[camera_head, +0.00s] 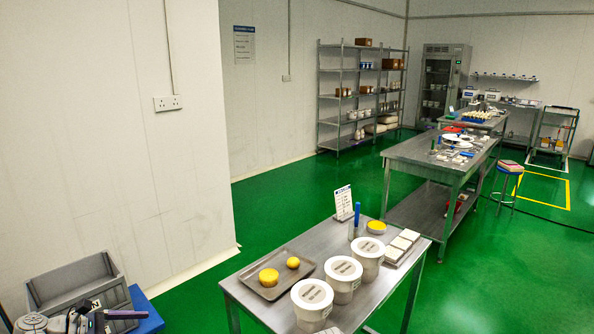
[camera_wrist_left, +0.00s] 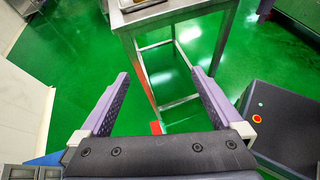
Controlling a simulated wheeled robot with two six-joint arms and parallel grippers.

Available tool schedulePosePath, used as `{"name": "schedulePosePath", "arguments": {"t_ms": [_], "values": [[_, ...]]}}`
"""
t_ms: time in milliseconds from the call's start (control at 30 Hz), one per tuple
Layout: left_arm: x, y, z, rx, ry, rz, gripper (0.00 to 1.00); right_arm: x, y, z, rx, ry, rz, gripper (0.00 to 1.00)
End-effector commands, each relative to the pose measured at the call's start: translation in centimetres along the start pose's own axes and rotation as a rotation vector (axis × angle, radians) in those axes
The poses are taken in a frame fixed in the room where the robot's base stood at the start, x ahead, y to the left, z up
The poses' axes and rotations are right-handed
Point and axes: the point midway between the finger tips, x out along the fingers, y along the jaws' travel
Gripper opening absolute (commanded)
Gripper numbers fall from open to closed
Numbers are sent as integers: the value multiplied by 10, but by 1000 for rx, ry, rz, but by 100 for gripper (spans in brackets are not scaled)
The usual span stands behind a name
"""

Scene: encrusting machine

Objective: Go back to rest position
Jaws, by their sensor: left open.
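My left gripper (camera_wrist_left: 160,75) shows in the left wrist view, with its two purple-grey fingers spread wide apart. Nothing is between the fingers; green floor and a metal table leg show beyond them. My right gripper is in neither view.
A steel table (camera_head: 327,241) holds a tray (camera_head: 262,291) with yellow pieces, and several white lidded tubs (camera_head: 343,271). The grey crate (camera_head: 75,278) sits by a blue surface (camera_head: 146,311) at left. The wall (camera_head: 110,150) is behind it. Green floor (camera_head: 300,195) is open between.

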Motion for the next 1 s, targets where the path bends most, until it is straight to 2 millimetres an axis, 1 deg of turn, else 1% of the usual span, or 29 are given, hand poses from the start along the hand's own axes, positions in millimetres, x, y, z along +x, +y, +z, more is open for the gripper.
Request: {"name": "schedulePosePath", "arguments": {"t_ms": [267, 367, 467, 500, 567, 600, 667, 700, 800, 900, 1000], "values": [[54, -25, 3, 162, 98, -113, 100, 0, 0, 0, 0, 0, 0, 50], [79, -39, 4, 253, 145, -174, 100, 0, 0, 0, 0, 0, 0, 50], [108, -58, 5, 372, 201, -256, 100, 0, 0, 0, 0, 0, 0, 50], [122, -69, 5, 434, 227, -299, 100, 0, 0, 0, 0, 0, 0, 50], [143, -87, 5, 541, 268, -372, 100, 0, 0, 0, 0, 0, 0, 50], [157, -100, 5, 619, 294, -425, 100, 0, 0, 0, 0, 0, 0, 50], [176, -118, 4, 738, 331, -506, 100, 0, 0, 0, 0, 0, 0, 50], [187, -131, 3, 820, 353, -562, 100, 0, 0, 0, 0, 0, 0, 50], [210, -162, 1, 1025, 399, -704, 100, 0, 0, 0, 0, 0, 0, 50], [228, -191, 0, 1236, 433, -850, 100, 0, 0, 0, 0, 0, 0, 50], [241, -218, -1, 1446, 456, -1000, 100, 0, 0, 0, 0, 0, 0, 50]]}}
